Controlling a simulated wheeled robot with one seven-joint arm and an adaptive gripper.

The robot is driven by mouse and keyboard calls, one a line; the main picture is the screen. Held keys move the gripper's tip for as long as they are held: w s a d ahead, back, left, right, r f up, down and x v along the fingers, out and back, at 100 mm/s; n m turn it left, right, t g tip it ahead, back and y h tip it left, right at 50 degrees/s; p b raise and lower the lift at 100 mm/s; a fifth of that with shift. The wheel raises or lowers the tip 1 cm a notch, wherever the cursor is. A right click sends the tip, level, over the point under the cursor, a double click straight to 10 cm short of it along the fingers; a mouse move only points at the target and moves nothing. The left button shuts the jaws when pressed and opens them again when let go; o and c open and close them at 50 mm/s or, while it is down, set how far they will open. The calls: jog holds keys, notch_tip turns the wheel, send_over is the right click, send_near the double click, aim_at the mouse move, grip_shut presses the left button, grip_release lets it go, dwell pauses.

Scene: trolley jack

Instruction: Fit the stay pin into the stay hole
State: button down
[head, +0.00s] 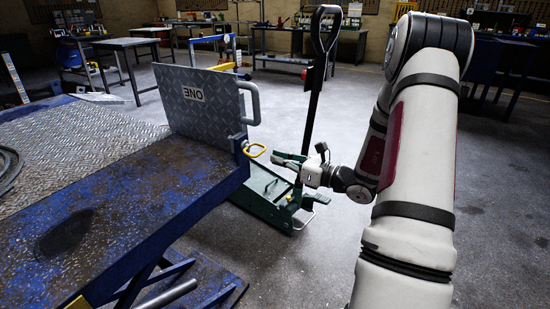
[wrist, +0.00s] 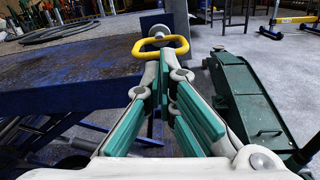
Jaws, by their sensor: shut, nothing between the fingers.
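The stay pin shows as a yellow loop handle (head: 254,150) at the near right corner of the blue lift table, by the foot of the raised tread-plate flap. In the wrist view the yellow loop (wrist: 161,46) lies just beyond my fingertips, with a grey round part behind it. The pin's shank and the stay hole are hidden, so I cannot tell how deep the pin sits. My gripper (head: 279,158) is shut and empty, just right of the loop; its green-padded fingers (wrist: 164,75) point at it. I cannot tell whether they touch it.
The raised flap (head: 195,100) marked ONE has a grey side handle (head: 251,102). The blue lift table (head: 130,215) fills the left. A green trolley jack (head: 262,195) with a tall black handle (head: 312,95) stands close behind my gripper. Floor at right is clear.

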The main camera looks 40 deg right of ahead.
jog(key=v, duration=1.1)
jog(key=shift+s+r, duration=0.1)
jog(key=shift+s, duration=0.05)
